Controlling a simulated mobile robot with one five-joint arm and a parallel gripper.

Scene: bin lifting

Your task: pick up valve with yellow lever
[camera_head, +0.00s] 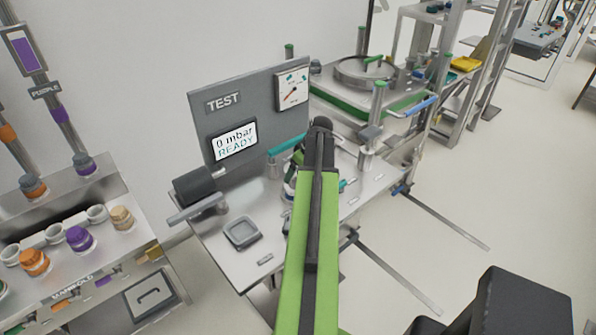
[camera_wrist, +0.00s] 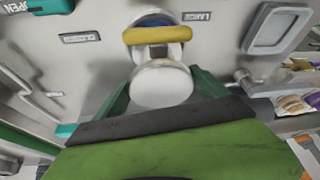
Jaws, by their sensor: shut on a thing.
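The valve has a round white body (camera_wrist: 160,87) and a yellow lever (camera_wrist: 157,35) on its far side in the wrist view, with a little blue behind the lever. My gripper (camera_wrist: 165,95) has its dark green fingers on either side of the white body and is shut on it. The near part of the valve is hidden by my arm. In the head view my arm covers most of the valve, so I cannot tell whether it is clear of the bench surface.
A grey bench carries a square tray (camera_head: 242,233) and a grey TEST panel (camera_head: 262,110) reading "0 mbar READY". A steel stand with colored caps (camera_head: 80,238) is at left. Open floor lies to the right.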

